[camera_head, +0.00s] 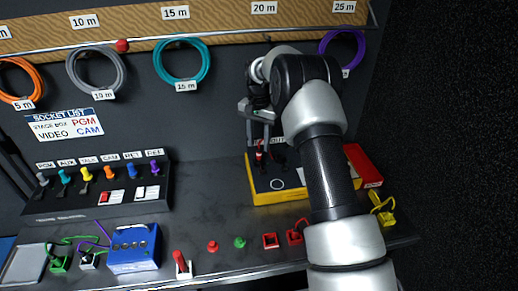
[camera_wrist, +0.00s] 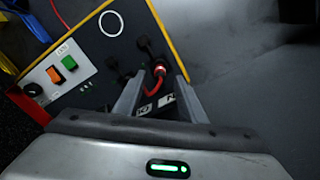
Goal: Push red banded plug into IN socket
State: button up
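The red banded plug (camera_head: 259,153) shows at the far side of the yellow-edged box (camera_head: 262,199), below my gripper (camera_head: 261,139). In the wrist view the plug (camera_wrist: 159,70) has a red band and a red cable. It lies between the tips of my gripper (camera_wrist: 163,75). The two fingers stand apart, and a gap shows beside the plug, so the gripper looks open around it. Whether the plug is seated in a socket is unclear.
The box panel carries an orange switch (camera_wrist: 54,75) and a green switch (camera_wrist: 69,62). A red block (camera_head: 363,165) stands right of the box, partly behind my arm. A blue box (camera_head: 134,248) and small coloured parts line the front edge.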

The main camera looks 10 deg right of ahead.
aim_at(259, 149)
jog(key=shift+r, duration=1.8)
jog(key=shift+r, duration=0.15)
jog(key=s+r+n+t+p, duration=0.1)
jog(key=s+r+n+p, duration=0.1)
jog(key=s+r, duration=0.8)
jog(key=s+r+n+t+p, duration=0.15)
jog(key=s+r, duration=0.45)
jog(key=r, duration=0.7)
jog(key=s+r+n+t+p, duration=0.1)
jog(key=s+n, duration=0.1)
jog(key=s, duration=1)
jog(key=s+r+n+t+p, duration=0.1)
jog(key=s+n+t, duration=0.1)
jog(key=s, duration=1)
jog(key=shift+r, duration=0.35)
